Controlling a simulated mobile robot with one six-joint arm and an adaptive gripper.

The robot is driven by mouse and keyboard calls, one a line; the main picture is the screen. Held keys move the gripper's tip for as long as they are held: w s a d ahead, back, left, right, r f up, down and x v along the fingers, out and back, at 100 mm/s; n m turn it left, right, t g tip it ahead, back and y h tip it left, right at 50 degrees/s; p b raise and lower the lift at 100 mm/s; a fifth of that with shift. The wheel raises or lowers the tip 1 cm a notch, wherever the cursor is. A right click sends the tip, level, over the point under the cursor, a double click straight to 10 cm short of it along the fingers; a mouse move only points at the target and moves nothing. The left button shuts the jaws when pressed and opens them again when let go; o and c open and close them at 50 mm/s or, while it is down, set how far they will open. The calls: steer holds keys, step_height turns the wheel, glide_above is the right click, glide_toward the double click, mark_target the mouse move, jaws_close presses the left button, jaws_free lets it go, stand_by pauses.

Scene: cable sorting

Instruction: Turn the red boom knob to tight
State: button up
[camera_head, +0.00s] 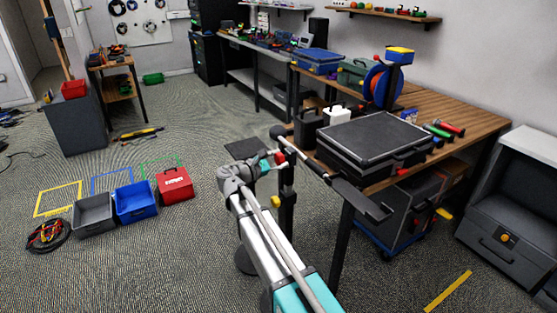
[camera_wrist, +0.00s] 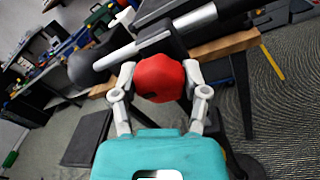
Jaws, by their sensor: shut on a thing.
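The red boom knob (camera_wrist: 160,78) sits between the two fingers of my gripper (camera_wrist: 158,82) in the wrist view, with a finger against each side. My gripper is shut on it. A silver and black boom (camera_wrist: 120,54) runs just behind the knob. In the head view the boom (camera_head: 318,164) slopes down to the right, and the red knob (camera_head: 281,159) shows as a small spot at the end of my gripper (camera_head: 277,160). I see a dark mark on the knob's face, but I cannot tell the tight setting.
A wooden workbench (camera_head: 440,98) with a large black case (camera_head: 374,140) stands close behind the boom. A red toolbox (camera_head: 175,186), blue bin (camera_head: 135,202) and grey bin (camera_head: 93,215) stand on the floor at left. Open floor lies between them and my arm.

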steer(key=shift+c, duration=0.3)
steer(key=m+b, duration=0.1)
steer(key=m, duration=0.3)
steer(key=shift+f, duration=0.1)
steer(key=m+h, duration=0.1)
steer(key=m, duration=0.4)
steer(key=shift+b, duration=0.3)
steer(key=m, duration=0.5)
steer(key=shift+h, duration=0.4)
steer(key=shift+m+g+b, duration=0.35)
steer(key=shift+m+g, duration=0.05)
steer(key=shift+m, duration=2.2)
steer(key=o, duration=1.2)
steer(key=shift+c, duration=0.2)
